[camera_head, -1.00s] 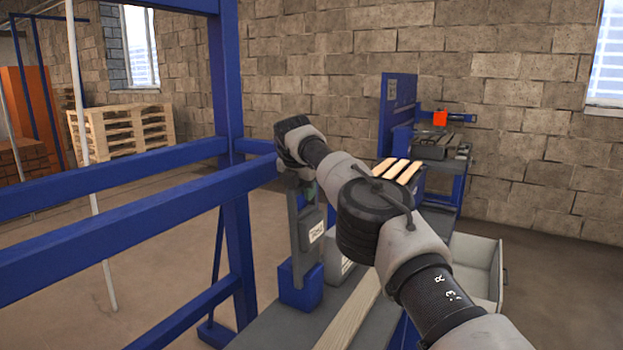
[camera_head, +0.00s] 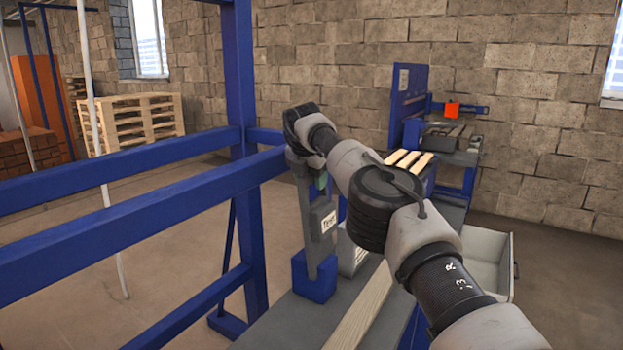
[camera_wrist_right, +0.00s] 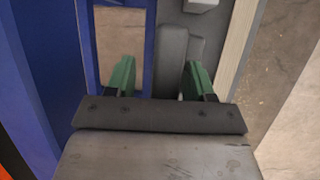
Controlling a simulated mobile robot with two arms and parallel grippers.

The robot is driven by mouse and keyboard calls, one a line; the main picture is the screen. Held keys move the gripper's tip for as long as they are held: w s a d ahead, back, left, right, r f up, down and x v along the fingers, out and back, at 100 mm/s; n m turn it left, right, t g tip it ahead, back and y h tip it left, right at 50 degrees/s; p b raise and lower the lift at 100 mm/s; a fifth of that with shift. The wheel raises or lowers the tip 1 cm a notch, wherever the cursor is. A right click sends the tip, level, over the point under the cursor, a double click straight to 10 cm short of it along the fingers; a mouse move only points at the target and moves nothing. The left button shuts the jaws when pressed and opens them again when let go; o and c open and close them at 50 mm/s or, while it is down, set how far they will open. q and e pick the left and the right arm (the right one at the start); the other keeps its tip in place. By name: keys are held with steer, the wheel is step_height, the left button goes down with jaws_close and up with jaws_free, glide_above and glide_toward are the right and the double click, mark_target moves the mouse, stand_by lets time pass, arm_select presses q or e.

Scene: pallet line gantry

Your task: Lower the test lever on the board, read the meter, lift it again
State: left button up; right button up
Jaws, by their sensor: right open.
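A grey upright with a small box labelled "Test" (camera_head: 329,222) stands on a blue foot (camera_head: 313,277) on the grey bench. My right gripper (camera_head: 320,181) hangs from its wrist just above this box, mostly hidden by my arm. In the right wrist view its two green fingers (camera_wrist_right: 158,76) are spread apart. A dark grey rounded part (camera_wrist_right: 172,58) shows between and beyond them; I cannot tell whether it is the lever, or whether anything touches. A pale-faced box (camera_head: 353,256) stands behind the upright, partly hidden; no meter reading is legible. My left gripper is out of view.
A wooden plank (camera_head: 357,310) lies along the bench (camera_head: 290,322) beside the upright. Blue gantry rails (camera_head: 120,215) run on the left. An open grey drawer (camera_head: 490,262) juts out at the right. A pallet stack (camera_head: 137,120) stands far left.

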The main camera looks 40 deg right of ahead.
steer(key=shift+s+r, duration=0.1)
steer(key=shift+r, duration=0.05)
steer(key=v, duration=1)
steer(key=shift+a+r+b, duration=0.1)
steer(key=shift+r+b, duration=0.05)
steer(key=shift+b, duration=0.25)
